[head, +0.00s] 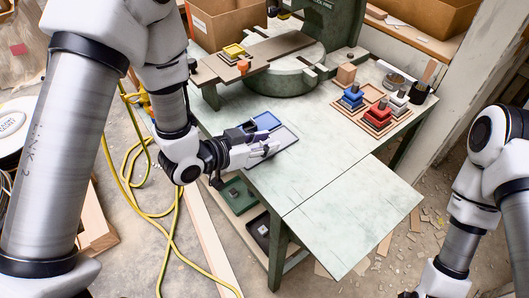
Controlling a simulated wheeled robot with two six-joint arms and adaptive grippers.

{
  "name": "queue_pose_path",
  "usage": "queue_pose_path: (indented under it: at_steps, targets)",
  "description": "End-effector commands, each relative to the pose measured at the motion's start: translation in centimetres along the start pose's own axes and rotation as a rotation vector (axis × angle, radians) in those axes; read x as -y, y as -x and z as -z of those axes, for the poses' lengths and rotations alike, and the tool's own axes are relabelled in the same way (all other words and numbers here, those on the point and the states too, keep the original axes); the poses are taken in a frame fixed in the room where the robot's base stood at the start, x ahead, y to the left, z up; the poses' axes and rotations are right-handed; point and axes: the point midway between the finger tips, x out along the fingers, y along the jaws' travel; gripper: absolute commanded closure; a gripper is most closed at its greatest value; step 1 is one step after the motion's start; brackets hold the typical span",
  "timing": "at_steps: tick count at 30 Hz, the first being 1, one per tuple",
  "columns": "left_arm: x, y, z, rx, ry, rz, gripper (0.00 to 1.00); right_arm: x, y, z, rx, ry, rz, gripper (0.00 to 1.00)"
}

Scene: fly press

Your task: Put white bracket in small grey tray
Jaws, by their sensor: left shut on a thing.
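My left gripper (262,150) is over the near left part of the table, at the small grey tray (286,138). It is shut on a small pale piece that looks like the white bracket (268,147); the fingers hide much of it. The piece is over the tray's area, but I cannot tell whether it touches the tray. The tray lies flat on the table, partly covered by the gripper. My right arm is at the lower right, and its gripper is out of the frame.
A blue item (267,120) lies at the tray's far side. A green fly press (285,75) stands behind, with a yellow piece (233,50) on its plate. Wooden boards with blue, red and whitish blocks (380,112) are at right. The near table leaf (350,210) is clear.

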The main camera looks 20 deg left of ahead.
Motion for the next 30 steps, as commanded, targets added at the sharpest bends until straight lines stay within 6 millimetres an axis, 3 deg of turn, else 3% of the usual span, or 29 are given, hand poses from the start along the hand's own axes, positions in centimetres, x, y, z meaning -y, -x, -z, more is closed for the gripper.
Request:
queue_pose_path:
  at_steps: [1,6,12,23,24,25,30]
  targets:
    - [1.1,-0.5,0.8,-0.002,0.001,0.002,1.00,0.0,1.0,0.1,-0.003,0.000,0.000,1.00]
    - [2.9,-2.1,0.6,0.003,0.001,-0.001,1.00,0.0,1.3,0.1,-0.003,0.000,0.000,1.00]
    - [2.9,-3.4,-2.3,0.004,0.002,-0.001,1.00,0.0,1.3,0.1,-0.002,0.000,0.000,1.00]
    - [2.9,-3.6,-2.9,0.002,0.000,0.000,1.00,0.0,0.9,0.1,-0.002,0.000,0.000,1.00]
    - [2.9,-3.6,-2.7,0.002,0.000,0.000,0.56,0.0,1.0,0.1,-0.002,0.000,0.000,1.00]
    - [2.9,-3.5,-2.7,0.002,0.000,0.000,0.45,0.0,1.0,0.1,-0.002,0.000,0.000,1.00]
    - [2.9,-3.5,-2.7,0.003,0.000,0.000,0.45,0.0,1.0,0.1,-0.003,0.000,0.000,1.00]
